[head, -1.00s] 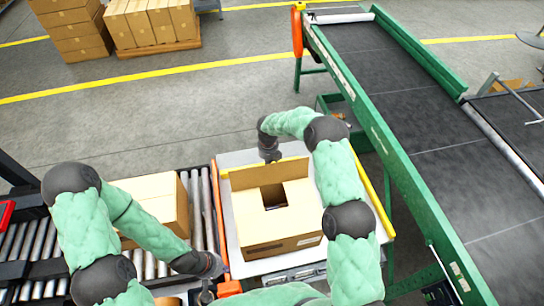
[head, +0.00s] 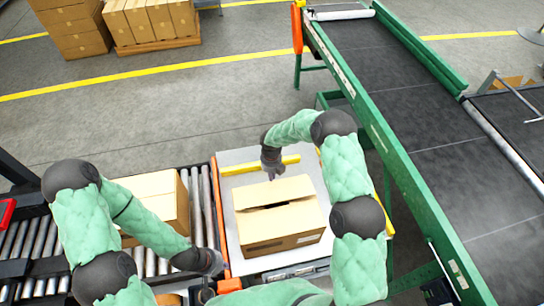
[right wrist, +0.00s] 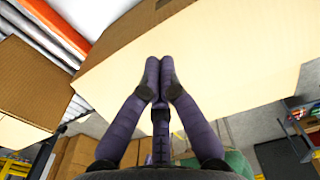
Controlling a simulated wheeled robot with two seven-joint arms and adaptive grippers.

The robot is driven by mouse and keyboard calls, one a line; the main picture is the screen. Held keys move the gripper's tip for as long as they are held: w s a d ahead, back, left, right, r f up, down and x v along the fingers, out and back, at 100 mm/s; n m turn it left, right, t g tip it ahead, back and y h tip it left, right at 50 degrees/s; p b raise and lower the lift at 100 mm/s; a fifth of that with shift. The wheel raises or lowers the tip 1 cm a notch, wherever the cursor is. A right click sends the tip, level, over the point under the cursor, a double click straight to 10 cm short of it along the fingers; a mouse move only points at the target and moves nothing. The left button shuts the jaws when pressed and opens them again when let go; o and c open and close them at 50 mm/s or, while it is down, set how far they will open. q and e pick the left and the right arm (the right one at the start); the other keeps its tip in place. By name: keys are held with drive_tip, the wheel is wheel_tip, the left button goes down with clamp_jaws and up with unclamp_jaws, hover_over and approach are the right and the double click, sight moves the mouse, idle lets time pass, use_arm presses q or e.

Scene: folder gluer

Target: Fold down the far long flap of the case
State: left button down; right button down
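The case (head: 280,238) is an open-topped brown carton on the pale table. Its far long flap (head: 273,191) lies about level over the opening, with a dark narrow gap between it and the near flap (head: 290,219). My right gripper (head: 273,175) is at the far edge of the case, close to the far flap; contact is unclear. In the right wrist view its fingers (right wrist: 160,68) are together with nothing visible between them, in front of a pale cardboard face. My left gripper (head: 207,290) is low at the left of the case; its fingers are not clear.
A yellow bar (head: 237,168) lies behind the case on the table (head: 228,156). Another carton (head: 160,196) stands on the roller conveyor (head: 203,200) at the left. The green-framed belt conveyor (head: 375,110) runs along the right. Stacked cartons (head: 155,18) stand on a pallet at the back.

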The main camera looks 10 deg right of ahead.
drive_tip(key=shift+s, duration=0.25)
drive_tip(key=shift+s+a+r, duration=0.1)
drive_tip(key=shift+r, duration=0.15)
drive_tip(key=shift+s, duration=1.05)
drive_tip(key=shift+s+f+b, duration=0.35)
drive_tip(key=shift+s+f, duration=0.5)
drive_tip(key=shift+s, duration=0.25)
